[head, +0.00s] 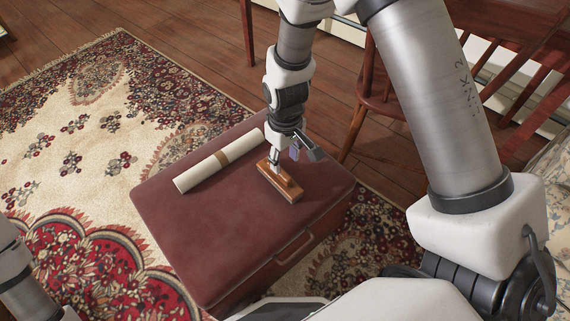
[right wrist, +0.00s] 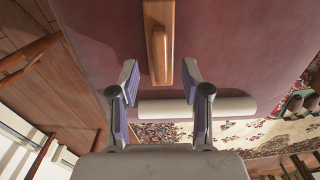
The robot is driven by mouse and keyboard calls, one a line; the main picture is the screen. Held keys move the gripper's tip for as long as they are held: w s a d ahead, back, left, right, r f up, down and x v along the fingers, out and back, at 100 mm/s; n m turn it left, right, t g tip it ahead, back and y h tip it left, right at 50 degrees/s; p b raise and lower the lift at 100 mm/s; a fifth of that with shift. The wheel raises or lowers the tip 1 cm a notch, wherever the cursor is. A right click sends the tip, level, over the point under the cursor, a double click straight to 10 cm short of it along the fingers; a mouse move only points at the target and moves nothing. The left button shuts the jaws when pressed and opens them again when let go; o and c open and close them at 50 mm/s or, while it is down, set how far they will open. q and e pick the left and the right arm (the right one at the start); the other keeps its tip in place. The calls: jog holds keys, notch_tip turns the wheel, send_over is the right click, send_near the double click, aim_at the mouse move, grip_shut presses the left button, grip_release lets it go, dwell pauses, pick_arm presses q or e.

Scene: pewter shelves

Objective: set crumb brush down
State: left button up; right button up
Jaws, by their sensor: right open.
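The crumb brush (head: 283,185), a brown wooden block with a raised grip, lies on the dark red top of a box-like stand (head: 200,235), near its right side. My right gripper (head: 280,163) is just above and behind the brush's far end in the head view. In the right wrist view the brush (right wrist: 159,40) lies beyond the open fingertips (right wrist: 159,75), with its near end between them and nothing gripped. My left arm shows only at the lower left edge of the head view; its gripper is out of view.
A wooden chair (head: 385,95) stands behind at the right. A patterned rug (head: 95,120) covers the floor. The front left of the red top is bare.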

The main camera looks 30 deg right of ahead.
pick_arm(q)
notch_tip(320, 180, up, 2)
jog(key=shift+r+p, duration=0.1)
jog(key=shift+p, duration=0.5)
pick_arm(e)
notch_tip(320, 180, up, 5)
jog(key=shift+f, duration=0.1)
jog(key=s+f+g, duration=0.1)
jog(key=s+f, duration=0.2)
jog(key=s+f+g, duration=0.1)
jog(key=s+f, duration=0.3)
jog(key=s+f+g, duration=0.1)
jog(key=s+f, duration=0.3)
jog(key=shift+d+f+g, duration=0.15)
jog(key=shift+d+g, duration=0.05)
jog(key=shift+g, duration=0.2)
jog(key=s+f+m, duration=0.1)
jog(key=s+f, duration=0.8)
jog(key=s, duration=0.5)
jog(key=w+d+m+t+p, duration=0.1)
jog(key=w+m+t, duration=0.1)
jog(key=w+t, duration=0.25)
pick_arm(q)
notch_tip(320, 180, up, 29)
jog(key=p, duration=2.8)
pick_arm(e)
notch_tip(320, 180, up, 28)
jog(key=shift+w+r+g, duration=0.15)
jog(key=shift+w+g, duration=0.15)
jog(key=shift+g, duration=0.05)
